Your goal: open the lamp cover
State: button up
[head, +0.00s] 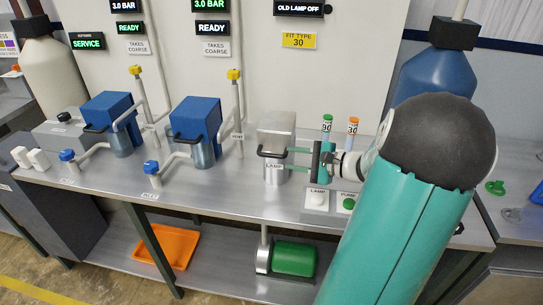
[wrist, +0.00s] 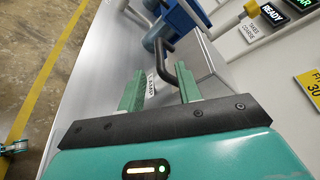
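The lamp cover (head: 278,126) is a silver box-shaped housing on the bench in the head view. It has a black bar handle (head: 270,154) on its front and a white "LAMP" label (head: 274,166) below. The cover looks closed. My gripper (head: 287,159) is at the right of the handle, its teal fingers pointing left toward it. In the wrist view the fingers (wrist: 160,70) are spread apart, with the black handle (wrist: 172,62) at the tips, nearer the right finger. I cannot tell whether they touch. Nothing is held.
Green-capped (head: 327,124) and orange-capped (head: 352,127) lamps stand behind my gripper. A lamp button box (head: 317,201) and a green pump button (head: 348,204) sit in front. Two blue-topped units (head: 196,117) stand left. A sign reads "OLD LAMP OFF" (head: 299,9).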

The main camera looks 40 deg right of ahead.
aim_at(278, 157)
jog(key=x, duration=0.7)
jog(key=shift+w+a, duration=0.15)
jog(key=shift+w, duration=0.15)
grip_shut()
